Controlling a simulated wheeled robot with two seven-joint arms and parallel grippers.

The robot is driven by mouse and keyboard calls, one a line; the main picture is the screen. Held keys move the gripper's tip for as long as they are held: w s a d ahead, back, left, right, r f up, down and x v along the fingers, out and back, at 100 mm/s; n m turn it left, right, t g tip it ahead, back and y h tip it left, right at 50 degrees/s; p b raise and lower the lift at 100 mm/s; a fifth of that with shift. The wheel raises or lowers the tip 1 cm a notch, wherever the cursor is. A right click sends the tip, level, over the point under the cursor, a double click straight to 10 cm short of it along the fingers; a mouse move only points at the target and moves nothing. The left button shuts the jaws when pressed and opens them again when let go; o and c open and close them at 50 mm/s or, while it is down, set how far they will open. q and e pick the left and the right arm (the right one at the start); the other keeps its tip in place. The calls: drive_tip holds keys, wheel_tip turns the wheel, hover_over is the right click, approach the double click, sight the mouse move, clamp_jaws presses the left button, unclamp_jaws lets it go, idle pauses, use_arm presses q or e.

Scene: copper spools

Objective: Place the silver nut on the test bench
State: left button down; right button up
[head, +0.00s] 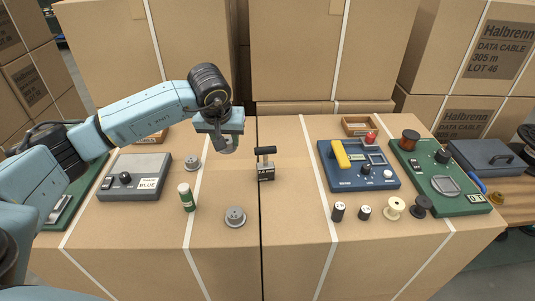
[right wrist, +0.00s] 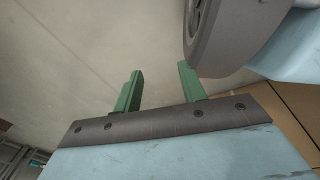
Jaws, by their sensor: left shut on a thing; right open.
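My left gripper (head: 229,145) is above the box-top surface, left of the middle. It is shut on a small silver-grey thing (head: 229,147), which looks like the silver nut; the fingers partly hide it. A blue panel (head: 345,182) with a yellow handle, knobs and a small display lies right of the middle. I cannot tell which of these is the test bench. My right gripper (right wrist: 160,85) shows in the right wrist view, open and empty, its green fingers apart.
Several small spools and cylinders line the blue panel's front. Tall cartons (head: 330,50) stand behind.

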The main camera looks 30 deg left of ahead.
use_arm(q)
drive_tip(key=shift+w+a+f, duration=0.1)
drive_tip(key=shift+w+a, duration=0.3)
drive_tip(key=shift+a, duration=0.25)
wheel_tip(320, 180, down, 5)
drive_tip(key=shift+s+a+f+b, duration=0.1)
drive_tip(key=shift+f+b, duration=0.05)
drive_tip(key=shift+b, duration=0.4)
wheel_tip(320, 180, down, 4)
drive_tip(key=shift+f+b, duration=0.2)
drive_tip(key=shift+b, duration=0.15)
use_arm(e)
drive_tip(key=w, duration=0.1)
drive_tip(key=w+r, duration=0.1)
drive_tip(key=w, duration=0.3)
drive_tip(key=shift+a+r, duration=0.2)
drive_tip(key=shift+a, duration=0.05)
use_arm(q)
drive_tip(key=shift+f, duration=0.1)
drive_tip(key=c, duration=0.9)
unclamp_jaws()
use_arm(e)
drive_tip(key=shift+w+r, duration=0.15)
drive_tip(key=shift+w, duration=0.1)
